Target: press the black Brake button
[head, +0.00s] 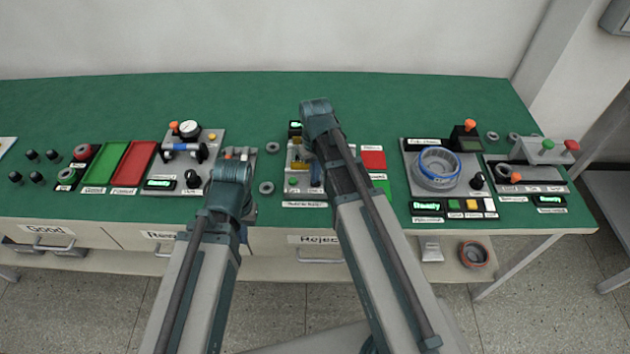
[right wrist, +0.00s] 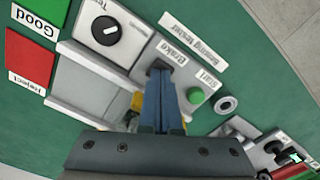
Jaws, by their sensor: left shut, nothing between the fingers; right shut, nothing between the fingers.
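My right gripper (right wrist: 162,82) is shut and empty. Its blue fingertips are at the Brake button and cover part of it; I cannot tell if they touch or press it. In the head view the right fingers (head: 316,177) point down over the panel, right of the green Start button (head: 293,181); my right arm hides much of the panel there. My left gripper (head: 243,212) is by the table's front edge, its fingers mostly hidden by the wrist.
A black dial (right wrist: 106,31) is on the tester's panel. Red and green pads (head: 374,160) lie to its right. A loose grey ring (head: 266,188) lies between my arms. The back of the green table is clear.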

